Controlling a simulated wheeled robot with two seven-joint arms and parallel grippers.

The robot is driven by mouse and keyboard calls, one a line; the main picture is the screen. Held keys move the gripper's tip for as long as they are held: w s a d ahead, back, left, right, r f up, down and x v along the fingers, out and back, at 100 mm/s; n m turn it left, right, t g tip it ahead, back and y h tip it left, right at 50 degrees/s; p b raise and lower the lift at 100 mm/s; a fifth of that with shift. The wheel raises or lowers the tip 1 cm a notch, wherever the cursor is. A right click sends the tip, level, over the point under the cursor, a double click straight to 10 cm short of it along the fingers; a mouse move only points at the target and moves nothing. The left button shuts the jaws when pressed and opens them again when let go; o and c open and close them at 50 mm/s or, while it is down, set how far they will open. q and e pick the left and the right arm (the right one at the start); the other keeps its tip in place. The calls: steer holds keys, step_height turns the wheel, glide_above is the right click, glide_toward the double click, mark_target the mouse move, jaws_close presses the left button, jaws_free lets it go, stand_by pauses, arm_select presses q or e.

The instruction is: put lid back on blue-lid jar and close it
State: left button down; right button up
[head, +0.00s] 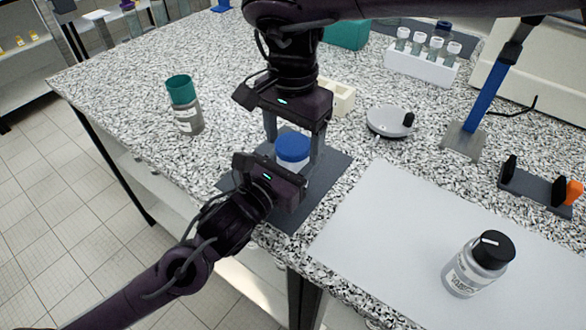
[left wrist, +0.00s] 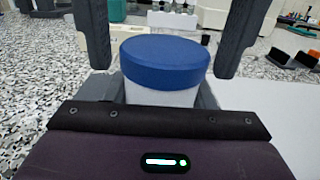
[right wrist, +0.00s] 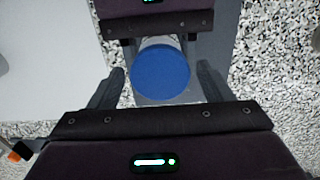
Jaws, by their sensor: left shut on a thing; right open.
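The blue lid (head: 292,147) sits on top of the jar (head: 300,166), which stands upright on the dark grey mat (head: 325,184). In the left wrist view the blue lid (left wrist: 165,62) looks level on the pale jar body (left wrist: 160,95). My left gripper (head: 290,170) comes in low from the front and is shut on the jar's body. My right gripper (head: 293,145) points down from above, open, with its fingers on either side of the blue lid. The right wrist view shows the lid (right wrist: 160,72) between the spread fingers, with a gap on each side.
A teal-lidded jar (head: 185,105) stands left and a black-lidded jar (head: 478,264) at front right on a white mat (head: 385,215). A white dish (head: 390,122), a tube rack (head: 421,65), a blue stand (head: 478,95) and a black holder (head: 535,188) are to the right.

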steer(key=shift+f, duration=0.1)
steer(key=shift+c, duration=0.3)
steer(key=c, duration=0.9)
steer(key=m, duration=0.6)
steer(key=shift+m, duration=0.3)
steer(key=shift+c, duration=0.2)
steer(key=o, duration=1.1)
